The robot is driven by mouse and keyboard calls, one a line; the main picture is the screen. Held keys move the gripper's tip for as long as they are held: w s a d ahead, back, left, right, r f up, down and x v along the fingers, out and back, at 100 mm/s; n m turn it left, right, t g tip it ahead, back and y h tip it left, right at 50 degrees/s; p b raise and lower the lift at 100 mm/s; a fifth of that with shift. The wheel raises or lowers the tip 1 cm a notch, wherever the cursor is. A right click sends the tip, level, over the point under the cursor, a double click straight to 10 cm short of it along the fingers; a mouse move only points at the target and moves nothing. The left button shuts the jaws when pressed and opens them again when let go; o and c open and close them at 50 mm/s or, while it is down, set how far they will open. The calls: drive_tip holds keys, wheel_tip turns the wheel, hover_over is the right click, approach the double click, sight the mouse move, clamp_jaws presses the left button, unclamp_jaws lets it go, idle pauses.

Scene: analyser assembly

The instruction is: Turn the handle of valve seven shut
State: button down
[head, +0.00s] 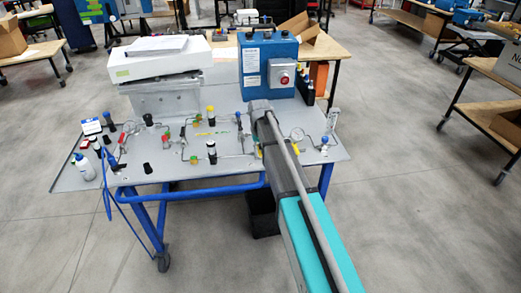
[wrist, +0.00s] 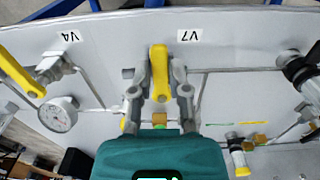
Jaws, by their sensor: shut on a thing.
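The yellow handle (wrist: 159,58) of valve seven stands upright in the wrist view, beside the upside-down V7 label (wrist: 190,36). My gripper (wrist: 160,82) has one grey finger on each side of this handle and is shut on it. The valve body under the handle is mostly hidden by the fingers. A grey pipe (wrist: 245,70) runs sideways to the right of the valve, so the handle lies across that line.
A second yellow handle (wrist: 20,72) near the V4 label (wrist: 68,36) and a round gauge (wrist: 58,114) lie to the left in the wrist view. A black-knobbed fitting (wrist: 300,68) is to the right. A blue box (head: 267,62) with a red button stands behind my arm.

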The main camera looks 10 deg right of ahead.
idle(0.4)
drive_tip(key=c, duration=0.6)
unclamp_jaws()
drive_tip(key=shift+d+n, duration=0.1)
drive_tip(key=shift+n, duration=0.2)
drive_tip(key=shift+w+d+n, duration=0.1)
drive_tip(key=shift+d+n, duration=0.2)
drive_tip(key=shift+n, duration=0.55)
drive_tip(key=shift+w+d+n, duration=0.1)
drive_tip(key=shift+d+n, duration=0.2)
drive_tip(key=shift+n, duration=0.55)
drive_tip(key=n, duration=0.2)
drive_tip(key=d+n, duration=0.1)
drive_tip(key=shift+w+n, duration=0.25)
drive_tip(key=shift+n, duration=0.05)
drive_tip(key=shift+r+p, duration=0.25)
drive_tip(key=shift+p, duration=0.05)
wheel_tip(320, 180, up, 13)
drive_tip(key=p, duration=1.3)
drive_tip(key=s+d+f+m+b, duration=0.1)
drive_tip(key=s+f+m+b, duration=0.6)
drive_tip(key=s+f+b, duration=2)
drive_tip(key=shift+f+m+b, duration=0.3)
drive_tip(key=shift+f+b, duration=0.15)
drive_tip(key=shift+b, duration=0.05)
